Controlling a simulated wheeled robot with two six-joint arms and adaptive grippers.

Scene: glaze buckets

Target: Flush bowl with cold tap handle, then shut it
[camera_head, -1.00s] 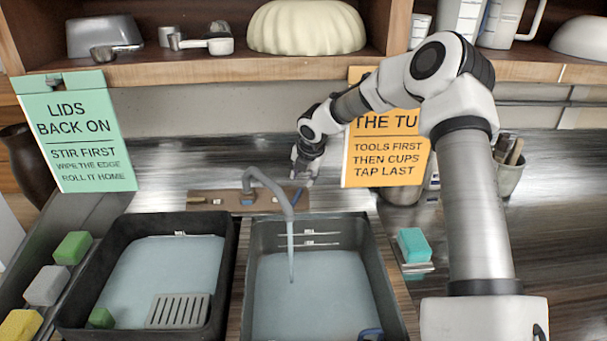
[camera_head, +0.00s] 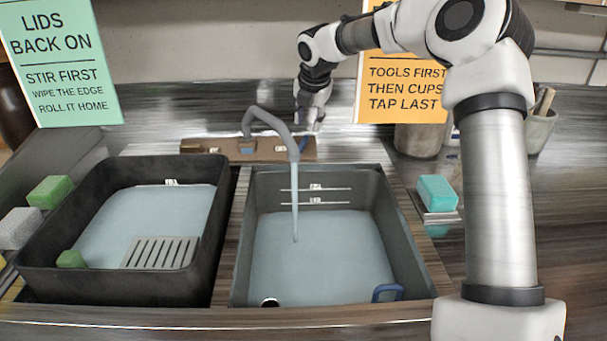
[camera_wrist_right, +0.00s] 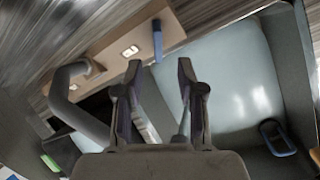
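The blue tap handle (camera_head: 304,144) stands on the wooden tap block (camera_head: 270,149), right of the grey spout (camera_head: 268,116). A thin stream of water (camera_head: 295,205) falls from the spout into the right basin (camera_head: 410,265), which holds pale blue water. My right gripper (camera_head: 311,120) is just above and behind the blue handle. In the right wrist view its two fingers (camera_wrist_right: 159,72) stand apart with nothing between them, and the blue handle (camera_wrist_right: 157,40) is beyond the fingertips, apart from them. No separate bowl is visible. My left gripper is out of view.
A blue loop (camera_head: 387,292) is at the right basin's front edge. A dark basin (camera_head: 35,262) with a grey grate (camera_head: 160,252) is at left. Sponges lie at both sides. An orange sign (camera_head: 400,85) stands behind my right arm; a green sign (camera_head: 62,65) is at left.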

